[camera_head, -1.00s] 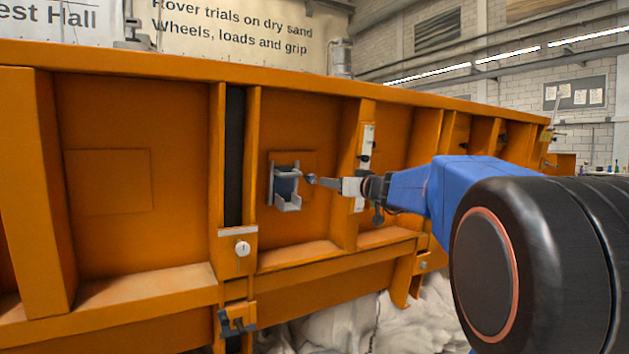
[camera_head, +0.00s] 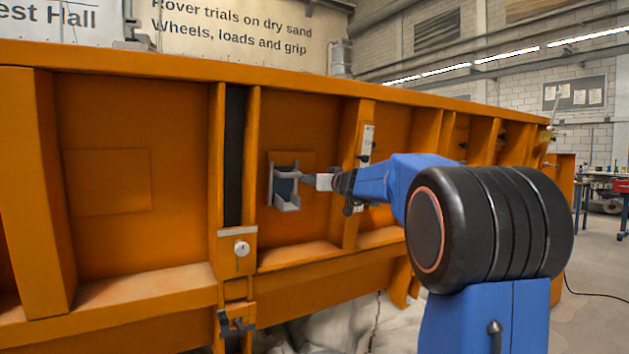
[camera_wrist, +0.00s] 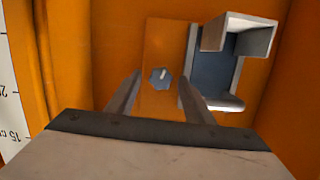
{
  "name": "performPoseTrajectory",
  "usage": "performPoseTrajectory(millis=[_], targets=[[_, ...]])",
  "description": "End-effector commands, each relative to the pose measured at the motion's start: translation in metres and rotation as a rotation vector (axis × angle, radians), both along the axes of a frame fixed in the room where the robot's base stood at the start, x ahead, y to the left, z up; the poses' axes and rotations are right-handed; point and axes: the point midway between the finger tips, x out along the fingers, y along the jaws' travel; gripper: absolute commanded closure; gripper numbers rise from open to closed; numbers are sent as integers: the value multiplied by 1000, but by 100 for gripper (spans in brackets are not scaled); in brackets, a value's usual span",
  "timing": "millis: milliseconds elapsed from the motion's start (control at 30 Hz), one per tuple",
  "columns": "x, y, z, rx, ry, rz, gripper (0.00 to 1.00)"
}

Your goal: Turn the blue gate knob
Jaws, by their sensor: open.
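The blue gate knob (camera_wrist: 160,78) is a small faceted knob with a pale pointer, on an orange plate (camera_wrist: 165,45) in the wrist view. My gripper (camera_wrist: 160,88) is open, with one finger on each side of the knob's lower part in that view. I cannot tell whether the fingers reach around it or touch it. Right of the knob is a grey gate bracket with a dark blue panel (camera_wrist: 213,72). In the head view my gripper (camera_head: 305,177) is at the right side of the grey bracket (camera_head: 287,203), and the knob is hidden there.
The orange sandbed wall (camera_head: 110,120) fills the left and middle, with upright ribs. A white scale strip (camera_head: 367,140) is on a rib above my wrist. Open floor (camera_head: 595,270) lies at the right.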

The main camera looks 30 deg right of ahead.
Motion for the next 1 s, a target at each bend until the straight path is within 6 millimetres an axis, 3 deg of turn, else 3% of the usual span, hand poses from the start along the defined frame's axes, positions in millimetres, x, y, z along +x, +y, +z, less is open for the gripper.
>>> performPoseTrajectory(millis=[167,333,667,1000], targets=[[0,0,0,0,0,0,52],[0,0,0,0,0,0,93],[0,0,0,28,1,6,94],[0,-2,-1,231,9,40,94]])
